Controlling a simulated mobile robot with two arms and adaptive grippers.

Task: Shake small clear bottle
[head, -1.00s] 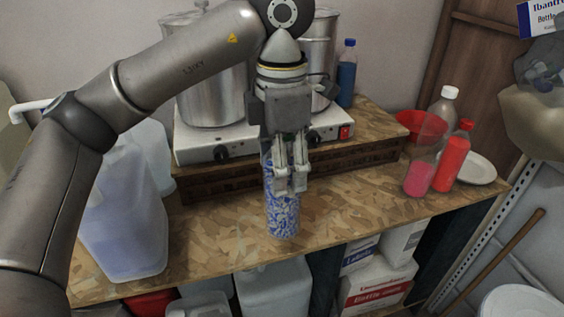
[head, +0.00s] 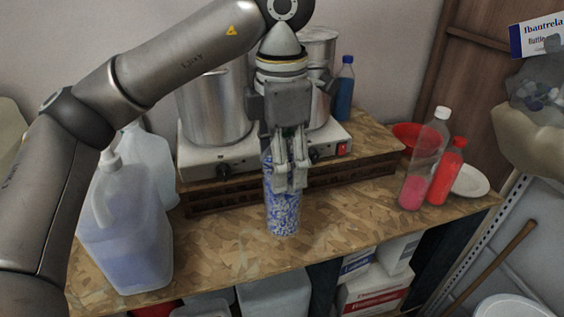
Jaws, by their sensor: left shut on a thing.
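I cannot tell whether the bottle's base touches the bench. My right gripper is not in view.
A large jug (head: 127,235) with blue liquid stands at the left. Behind are a hot plate (head: 222,158) with metal pots (head: 212,110) and a blue bottle (head: 345,88).

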